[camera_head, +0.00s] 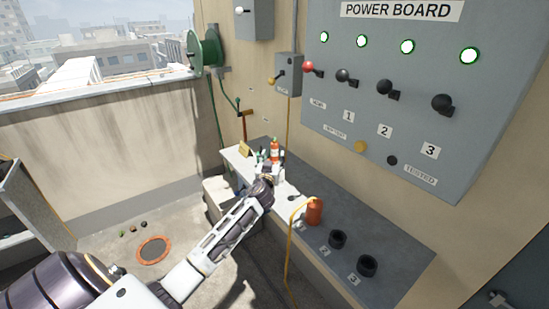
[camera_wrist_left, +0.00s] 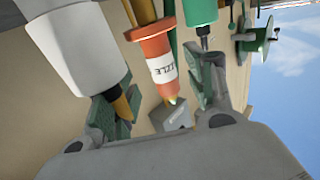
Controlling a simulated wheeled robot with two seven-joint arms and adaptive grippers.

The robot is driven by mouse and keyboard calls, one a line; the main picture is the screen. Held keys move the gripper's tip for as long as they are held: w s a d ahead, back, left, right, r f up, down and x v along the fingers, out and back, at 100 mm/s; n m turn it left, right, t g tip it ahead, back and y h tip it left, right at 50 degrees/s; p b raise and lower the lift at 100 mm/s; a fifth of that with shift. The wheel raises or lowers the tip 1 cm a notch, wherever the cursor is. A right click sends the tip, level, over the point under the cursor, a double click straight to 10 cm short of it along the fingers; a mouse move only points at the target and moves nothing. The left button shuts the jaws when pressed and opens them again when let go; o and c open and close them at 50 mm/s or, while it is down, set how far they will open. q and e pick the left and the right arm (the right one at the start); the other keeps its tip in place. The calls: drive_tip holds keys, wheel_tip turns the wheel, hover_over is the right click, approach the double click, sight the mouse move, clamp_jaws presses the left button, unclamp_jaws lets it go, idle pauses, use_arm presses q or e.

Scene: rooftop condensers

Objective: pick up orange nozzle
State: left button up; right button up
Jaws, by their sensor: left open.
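The orange nozzle (camera_wrist_left: 152,48) has a white label band and a pale tip in the left wrist view. It lies between the two fingers of my left gripper (camera_wrist_left: 160,97), which is open; I see no clear grip on it. In the head view the orange nozzle (camera_head: 275,146) stands at the far end of the grey ledge, just beyond my left gripper (camera_head: 268,174). A white bottle-like tool (camera_wrist_left: 75,50) with an orange tip is beside it, close to one finger. A green tool (camera_wrist_left: 200,12) is on the other side.
The ledge (camera_head: 395,256) holds an orange-red cylinder (camera_head: 314,212) with a yellow hose and black sockets (camera_head: 337,239). The power board (camera_head: 430,75) with levers rises above. A green reel (camera_head: 206,52) hangs on the wall. An orange-rimmed disc (camera_head: 153,251) lies on the floor.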

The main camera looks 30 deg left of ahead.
sight(274, 152)
use_arm(q)
drive_tip(key=shift+w, duration=0.15)
drive_tip(key=shift+w+a+r, duration=0.15)
drive_tip(key=shift+w, duration=0.1)
drive_tip(key=shift+w+a+r+p, duration=0.15)
drive_tip(key=shift+w+a+p, duration=0.1)
drive_tip(key=shift+w, duration=0.2)
drive_tip(key=shift+w+a+r+p, duration=0.1)
drive_tip(key=shift+w+a+p, duration=0.15)
drive_tip(key=shift+w, duration=0.2)
drive_tip(key=shift+x, duration=1.05)
drive_tip(key=shift+w+f, duration=0.1)
drive_tip(key=shift+w, duration=0.05)
use_arm(e)
drive_tip(key=shift+s+a+r, duration=0.25)
drive_tip(key=shift+a+r, duration=0.05)
drive_tip(key=shift+a, duration=0.15)
drive_tip(key=shift+s+a+r, duration=0.25)
drive_tip(key=shift+a+r, duration=0.05)
drive_tip(key=shift+a, duration=0.15)
drive_tip(key=shift+w, duration=0.4)
use_arm(q)
clamp_jaws()
use_arm(e)
drive_tip(key=shift+d, duration=0.45)
